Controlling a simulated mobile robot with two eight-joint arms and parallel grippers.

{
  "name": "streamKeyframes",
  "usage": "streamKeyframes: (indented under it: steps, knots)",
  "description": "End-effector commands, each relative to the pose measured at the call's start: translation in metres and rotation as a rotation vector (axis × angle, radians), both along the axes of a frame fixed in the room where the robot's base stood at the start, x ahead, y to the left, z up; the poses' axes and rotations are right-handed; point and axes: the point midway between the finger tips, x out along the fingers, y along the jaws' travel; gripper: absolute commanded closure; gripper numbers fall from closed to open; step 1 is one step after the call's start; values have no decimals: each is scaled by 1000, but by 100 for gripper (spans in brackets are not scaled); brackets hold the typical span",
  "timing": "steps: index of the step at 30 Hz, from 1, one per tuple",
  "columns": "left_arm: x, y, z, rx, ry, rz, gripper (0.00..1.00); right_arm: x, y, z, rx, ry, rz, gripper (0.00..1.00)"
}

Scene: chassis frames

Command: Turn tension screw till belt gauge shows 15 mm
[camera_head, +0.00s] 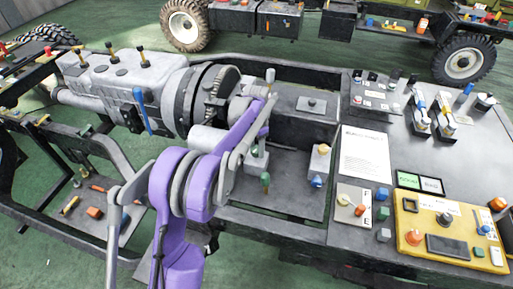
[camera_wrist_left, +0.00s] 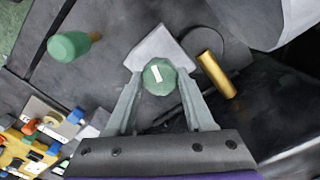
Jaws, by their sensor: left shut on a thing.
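In the left wrist view, my left gripper (camera_wrist_left: 158,80) is shut on a green faceted screw head (camera_wrist_left: 158,74) with a white mark on top. The head sits over a pale grey block (camera_wrist_left: 160,46). In the head view my purple left arm reaches over the chassis and its links cover most of the gripper and the held screw. I cannot make out a belt gauge or a reading in either view. My right gripper is not in view.
Another green knob (camera_wrist_left: 70,46) on a brass shaft and a brass pin (camera_wrist_left: 216,74) lie near the fingers. A grey engine housing (camera_head: 125,80) stands left of the arm. A printed sheet (camera_head: 365,154) and yellow control panel (camera_head: 450,232) are on the right deck.

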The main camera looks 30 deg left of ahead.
Motion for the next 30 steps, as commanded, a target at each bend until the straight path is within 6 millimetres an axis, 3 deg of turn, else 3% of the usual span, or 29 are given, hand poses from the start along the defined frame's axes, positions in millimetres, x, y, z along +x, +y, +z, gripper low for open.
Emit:
streamKeyframes:
  steps: [10, 26, 27, 30]
  knots:
    - [0, 0, 1, 1, -1, -138, 100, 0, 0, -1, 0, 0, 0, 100]
    - [0, 0, 1, 1, -2, -162, 100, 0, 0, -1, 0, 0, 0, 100]
    - [0, 0, 1, 1, -2, -162, 43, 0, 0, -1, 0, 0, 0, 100]
    - [0, 0, 1, 0, -1, -161, 25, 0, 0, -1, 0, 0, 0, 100]
